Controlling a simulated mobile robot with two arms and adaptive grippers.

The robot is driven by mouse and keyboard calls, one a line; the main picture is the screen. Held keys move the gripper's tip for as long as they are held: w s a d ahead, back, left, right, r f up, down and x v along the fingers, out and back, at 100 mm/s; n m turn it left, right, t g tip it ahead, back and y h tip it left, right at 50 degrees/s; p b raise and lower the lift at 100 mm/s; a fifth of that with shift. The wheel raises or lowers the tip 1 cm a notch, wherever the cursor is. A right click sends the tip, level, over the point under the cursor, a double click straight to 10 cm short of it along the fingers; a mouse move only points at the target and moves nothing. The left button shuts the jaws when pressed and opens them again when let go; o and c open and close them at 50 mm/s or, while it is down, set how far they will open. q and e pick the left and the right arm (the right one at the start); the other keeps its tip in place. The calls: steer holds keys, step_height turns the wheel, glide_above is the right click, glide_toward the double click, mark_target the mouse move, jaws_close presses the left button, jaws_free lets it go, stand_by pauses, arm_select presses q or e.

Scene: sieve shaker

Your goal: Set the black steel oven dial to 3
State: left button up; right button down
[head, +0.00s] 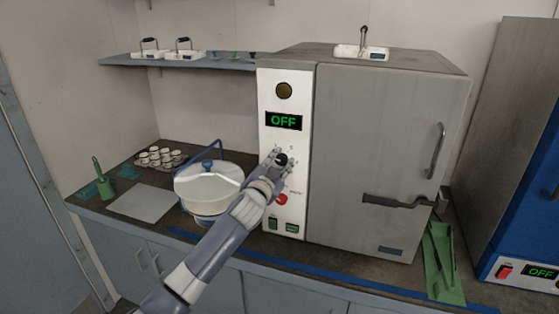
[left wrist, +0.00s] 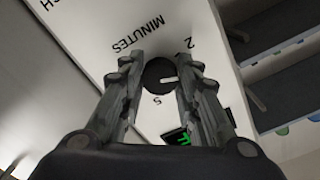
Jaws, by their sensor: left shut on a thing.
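The oven (head: 385,150) is a grey steel box with a white control panel (head: 269,105) on its left side. The panel's green display (head: 283,121) reads OFF. My left gripper (head: 281,160) is at the panel, below the display, and covers most of the black dial (head: 283,159). In the left wrist view, the two fingers are shut around the round black dial (left wrist: 159,76), one on each side. A light pointer mark shows on the dial. Printed "MINUTES", a 2 and a 5 or S are readable around it, upside down. My right gripper is not in view.
A red button (head: 282,199) and two dark switches (head: 291,226) sit below the dial. A white pot-like vessel (head: 209,182) with a blue handle stands left of the oven. A shelf (head: 190,64) is above. A green tray (head: 441,262) leans at the right.

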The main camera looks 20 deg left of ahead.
arm_select(q)
steer(key=m+p, duration=0.1)
steer(key=m, duration=0.2)
steer(key=shift+r+m, duration=0.1)
steer(key=shift+m, duration=0.2)
steer(key=shift+m+p, duration=0.4)
steer(key=shift+m, duration=1.2)
steer(key=o, duration=1.1)
steer(key=s, duration=1.2)
steer(key=shift+a, duration=0.15)
